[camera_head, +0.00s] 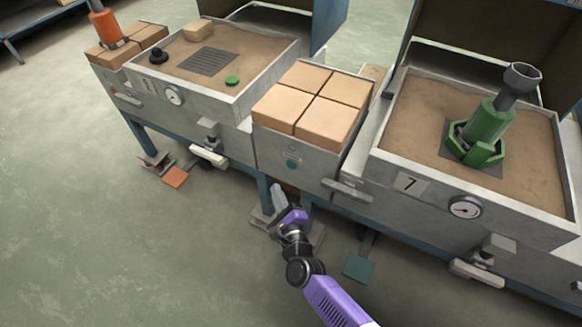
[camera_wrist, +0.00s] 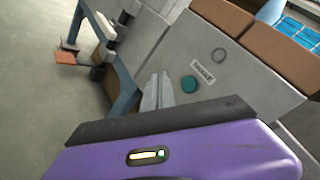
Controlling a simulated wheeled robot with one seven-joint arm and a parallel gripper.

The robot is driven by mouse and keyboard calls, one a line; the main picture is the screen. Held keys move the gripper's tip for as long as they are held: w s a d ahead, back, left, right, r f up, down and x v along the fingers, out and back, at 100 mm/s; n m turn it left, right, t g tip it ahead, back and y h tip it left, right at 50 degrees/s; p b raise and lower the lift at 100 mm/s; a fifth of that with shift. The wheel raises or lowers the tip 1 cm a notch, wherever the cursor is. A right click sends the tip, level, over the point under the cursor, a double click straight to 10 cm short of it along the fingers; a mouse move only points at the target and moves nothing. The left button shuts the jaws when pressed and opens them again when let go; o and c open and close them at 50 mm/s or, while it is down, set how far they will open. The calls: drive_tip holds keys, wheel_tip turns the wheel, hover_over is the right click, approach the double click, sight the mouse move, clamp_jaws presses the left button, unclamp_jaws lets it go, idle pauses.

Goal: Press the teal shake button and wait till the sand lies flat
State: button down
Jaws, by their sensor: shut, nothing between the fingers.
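The round teal shake button (camera_head: 292,163) is on the front of the grey cabinet between the two sand boxes. In the wrist view the teal button (camera_wrist: 189,83) has a small label beside it. My gripper (camera_head: 277,192) is shut and empty, low in front of that cabinet. In the wrist view its pale fingers (camera_wrist: 158,90) appear left of the button and apart from it in the picture. The sand in the right box (camera_head: 410,112), marked 7, looks mostly even around a green clamp-like tool (camera_head: 487,130). The sand in the left box (camera_head: 255,58) also looks mostly even.
Tan blocks (camera_head: 312,97) cover the cabinet top above the button. A grey handle (camera_head: 347,190) juts out right of the button. A teal pedal (camera_head: 358,269) and an orange pedal (camera_head: 175,177) are near the floor. The floor at left is clear.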

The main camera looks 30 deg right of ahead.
sight(292, 165)
drive_tip(key=w+d+b, duration=0.3)
drive_tip(key=d, duration=0.2)
drive_tip(key=shift+w, duration=0.35)
drive_tip(key=shift+w+d, duration=0.1)
drive_tip(key=shift+d, duration=0.1)
idle(1.7)
drive_tip(key=shift+w+d+b, duration=0.15)
drive_tip(key=shift+d+b, duration=0.1)
drive_tip(key=shift+b, duration=0.15)
drive_tip(key=shift+w+d+b, duration=0.3)
drive_tip(key=shift+d, duration=0.05)
idle(0.7)
drive_tip(key=shift+a, duration=0.1)
drive_tip(key=shift+s+a+p, duration=0.5)
drive_tip(key=shift+s+a, duration=0.05)
drive_tip(key=shift+a, duration=0.05)
